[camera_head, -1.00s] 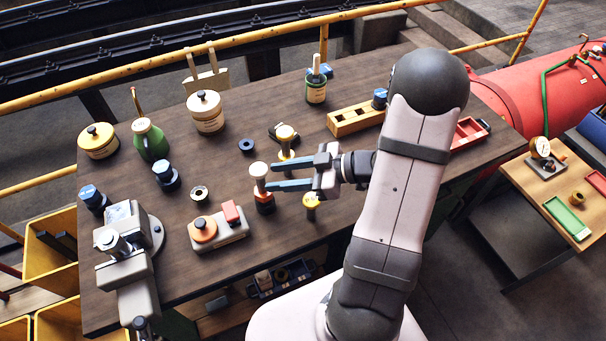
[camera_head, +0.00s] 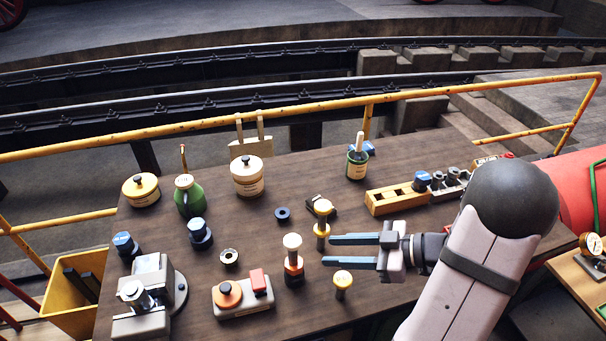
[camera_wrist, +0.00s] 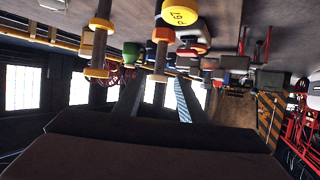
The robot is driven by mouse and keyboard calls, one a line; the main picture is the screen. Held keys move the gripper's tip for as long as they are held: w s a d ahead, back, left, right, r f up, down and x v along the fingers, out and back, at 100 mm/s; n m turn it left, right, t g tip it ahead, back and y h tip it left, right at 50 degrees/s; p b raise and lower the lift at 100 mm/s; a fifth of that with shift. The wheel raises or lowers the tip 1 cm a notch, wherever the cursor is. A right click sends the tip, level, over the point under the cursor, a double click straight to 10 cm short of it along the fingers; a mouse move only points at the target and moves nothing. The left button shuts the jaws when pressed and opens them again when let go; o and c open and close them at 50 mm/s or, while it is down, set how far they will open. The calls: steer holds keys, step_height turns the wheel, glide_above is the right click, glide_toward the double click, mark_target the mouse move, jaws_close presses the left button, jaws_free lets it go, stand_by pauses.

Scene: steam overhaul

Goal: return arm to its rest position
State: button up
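My gripper (camera_head: 328,250) is open and empty over the right part of the dark workbench (camera_head: 200,272). Its two blue-grey fingers point left and lie apart. A handled tool with a white knob and orange-black base (camera_head: 293,262) stands upright left of the fingertips. A taller tool with a cream and yellow top (camera_head: 322,225) stands just behind them. A short yellow-topped tool (camera_head: 343,282) stands in front of the fingers. In the wrist view, which is tilted, the fingers (camera_wrist: 158,90) are spread with a gap between them, and tools hang in from the top.
A red-and-orange button box (camera_head: 243,297) and a grey machine (camera_head: 145,300) are at front left. A green jug (camera_head: 187,197), a white canister (camera_head: 247,177) and a green jar (camera_head: 357,163) stand at the back. A yellow wooden block (camera_head: 397,200) lies behind my arm. A yellow railing (camera_head: 300,107) runs behind the bench.

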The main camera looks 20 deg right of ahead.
steer(key=w+d+r+m+h+p, duration=0.1)
steer(key=w+m+h, duration=0.1)
steer(key=w+h, duration=0.1)
steer(key=w+d+r+m+t+h+p, duration=0.1)
steer(key=w+m+h+p, duration=0.1)
steer(key=w+m+h, duration=0.1)
steer(key=w+d+r+m+t+h+p, duration=0.1)
steer(key=w+m+h+p, duration=0.1)
steer(key=w+m+h, duration=0.1)
steer(key=shift+w+r+h, duration=0.2)
steer(key=shift+r+h, duration=0.1)
steer(key=shift+r, duration=0.1)
steer(key=s+f+m+g+h+b, duration=0.35)
steer(key=s+f, duration=0.25)
steer(key=s, duration=0.2)
steer(key=s+a+f+g+y+b, duration=0.1)
steer(key=s+a+f+g+y, duration=0.1)
steer(key=s+a+g, duration=0.4)
steer(key=s+a, duration=0.3)
steer(key=s, duration=0.3)
steer(key=shift+s+a+f, duration=0.2)
steer(key=shift+a+f, duration=0.1)
